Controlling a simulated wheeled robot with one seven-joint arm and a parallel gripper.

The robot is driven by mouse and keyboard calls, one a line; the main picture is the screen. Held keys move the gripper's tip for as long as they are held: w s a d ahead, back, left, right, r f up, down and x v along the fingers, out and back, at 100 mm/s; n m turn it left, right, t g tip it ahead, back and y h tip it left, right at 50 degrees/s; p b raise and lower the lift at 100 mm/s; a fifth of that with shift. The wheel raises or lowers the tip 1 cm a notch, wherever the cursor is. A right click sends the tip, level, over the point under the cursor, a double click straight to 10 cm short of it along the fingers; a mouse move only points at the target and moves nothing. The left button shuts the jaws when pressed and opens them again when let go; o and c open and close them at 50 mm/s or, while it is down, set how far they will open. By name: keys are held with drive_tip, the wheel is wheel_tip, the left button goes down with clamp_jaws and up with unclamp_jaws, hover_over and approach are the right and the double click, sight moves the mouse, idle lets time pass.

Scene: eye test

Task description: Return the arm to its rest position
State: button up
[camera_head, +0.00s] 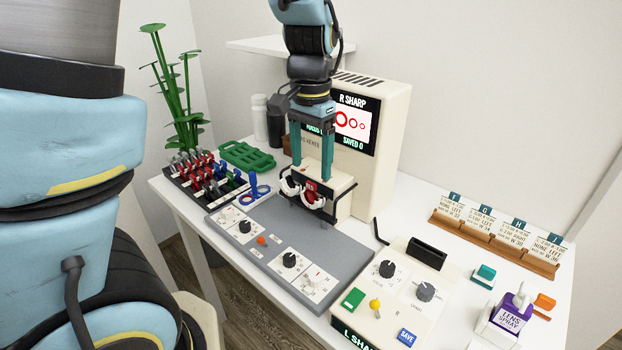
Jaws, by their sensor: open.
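My gripper (311,178) hangs at the end of my blue and black arm, pointing down, with its two teal fingers apart. It is in front of the cream eye-test machine (385,115), whose screen reads "R SHARP". Below the fingertips are a white and red part (311,190) and a dark frame at the front of the machine, above the grey control panel (262,265). I cannot tell whether the fingertips touch that part. I see nothing clearly held between the fingers.
A rack of red, blue and black pieces (205,178) and a green tray (246,157) stand at the left. A cream control box (375,320), a card holder (490,245) and a lens spray bottle (512,312) stand at the right. A wall shelf (265,46) is behind my arm.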

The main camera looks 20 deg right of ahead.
wheel_tip(320, 180, up, 5)
drive_tip(key=shift+r, duration=0.1)
idle(0.5)
drive_tip(key=a+f+n, duration=0.2)
drive_tip(key=a+n, duration=0.1)
drive_tip(key=a, duration=0.5)
drive_tip(key=w+a+f+n+t, duration=0.1)
drive_tip(key=a+f+n, duration=0.2)
drive_tip(key=a, duration=0.6)
drive_tip(key=a+f+n, duration=0.3)
drive_tip(key=a+n, duration=0.2)
drive_tip(key=a, duration=0.3)
drive_tip(key=shift+w+a+t, duration=0.15)
drive_tip(key=shift+t, duration=0.15)
